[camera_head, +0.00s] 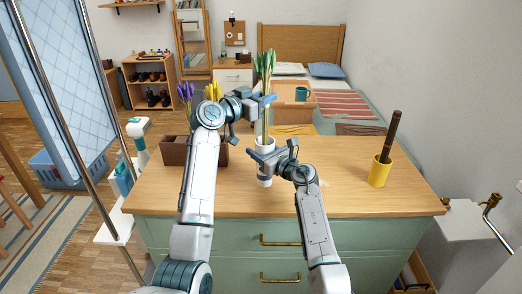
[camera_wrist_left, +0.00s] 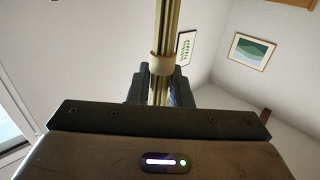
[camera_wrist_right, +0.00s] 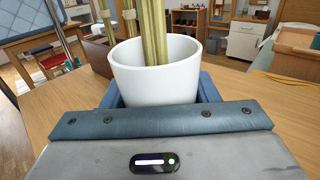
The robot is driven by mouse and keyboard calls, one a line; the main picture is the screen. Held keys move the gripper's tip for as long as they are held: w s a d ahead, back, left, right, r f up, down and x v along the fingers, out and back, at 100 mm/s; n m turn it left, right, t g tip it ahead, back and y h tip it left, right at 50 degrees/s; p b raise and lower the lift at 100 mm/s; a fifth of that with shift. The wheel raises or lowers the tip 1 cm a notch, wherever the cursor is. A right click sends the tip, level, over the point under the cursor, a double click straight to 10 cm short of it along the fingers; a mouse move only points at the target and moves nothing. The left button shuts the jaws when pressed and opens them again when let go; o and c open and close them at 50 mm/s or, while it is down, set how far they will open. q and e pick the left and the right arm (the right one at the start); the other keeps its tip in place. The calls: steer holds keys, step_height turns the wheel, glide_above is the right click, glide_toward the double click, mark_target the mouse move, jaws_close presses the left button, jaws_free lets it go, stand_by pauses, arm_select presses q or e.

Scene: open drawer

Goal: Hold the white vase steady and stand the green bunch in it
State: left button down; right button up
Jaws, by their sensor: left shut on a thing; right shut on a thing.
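The green bunch (camera_head: 264,62) stands upright above the white vase (camera_head: 265,181), its pale stems running down to the vase mouth. My left gripper (camera_head: 266,103) is shut on the stems; the banded bunch (camera_wrist_left: 167,25) also shows in the left wrist view. My right gripper (camera_head: 262,158) is shut around the vase, which stands upright on the counter. In the right wrist view the stems (camera_wrist_right: 155,30) enter the open mouth of the vase (camera_wrist_right: 155,84). The lower stem ends are hidden inside the vase wall.
A brown box (camera_head: 174,151) stands left on the wooden counter (camera_head: 335,195), with purple flowers (camera_head: 186,91) and yellow flowers (camera_head: 213,90) above it, partly behind my left arm. A yellow cup (camera_head: 379,173) with a dark stick (camera_head: 391,134) stands right. The counter between vase and cup is clear.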

arm_select(q)
steer(key=shift+f, duration=0.25)
steer(key=c, duration=1.2)
jaws_free()
steer(key=shift+c, duration=0.2)
steer(key=v, duration=1.2)
arm_select(e)
steer(key=o, duration=1.3)
steer(key=shift+c, duration=0.2)
